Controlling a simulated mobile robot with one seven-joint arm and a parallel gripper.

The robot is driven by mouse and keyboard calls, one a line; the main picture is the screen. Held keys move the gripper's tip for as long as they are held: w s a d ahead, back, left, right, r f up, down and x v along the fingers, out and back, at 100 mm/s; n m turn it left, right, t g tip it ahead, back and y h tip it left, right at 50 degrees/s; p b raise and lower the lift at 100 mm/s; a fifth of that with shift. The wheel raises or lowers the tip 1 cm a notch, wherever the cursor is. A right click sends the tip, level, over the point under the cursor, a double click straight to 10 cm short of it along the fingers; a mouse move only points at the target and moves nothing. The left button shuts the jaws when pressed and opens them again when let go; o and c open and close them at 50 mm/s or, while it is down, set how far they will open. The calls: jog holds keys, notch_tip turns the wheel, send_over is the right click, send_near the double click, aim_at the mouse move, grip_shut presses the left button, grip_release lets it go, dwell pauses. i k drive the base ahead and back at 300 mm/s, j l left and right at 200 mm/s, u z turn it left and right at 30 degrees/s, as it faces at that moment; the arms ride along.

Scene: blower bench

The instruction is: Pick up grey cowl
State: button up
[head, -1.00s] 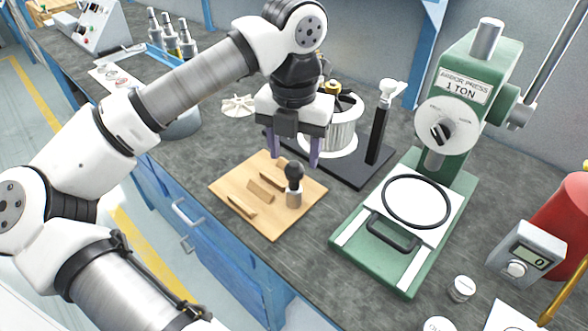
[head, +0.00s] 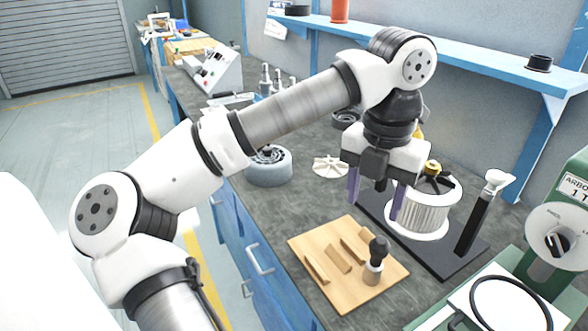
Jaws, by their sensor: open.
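A grey round part (head: 268,170) with a dark slotted face stands on the bench left of my gripper, partly behind my arm; it looks like the grey cowl. My gripper (head: 375,203) is open, its two purple fingers pointing down with nothing visible between them. It hangs above the bench, in front of the white pleated cylinder and behind the wooden board in the picture, well to the right of the grey part.
A wooden board (head: 325,288) holds wooden strips and a black-knobbed tool (head: 375,262). A white pleated cylinder (head: 425,212) and a black post (head: 474,222) stand on a dark plate. A white fan wheel (head: 331,166) and a dark ring (head: 346,118) lie farther back. The green press is right.

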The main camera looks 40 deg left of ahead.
aim_at(277, 174)
jog(key=u, duration=1.2)
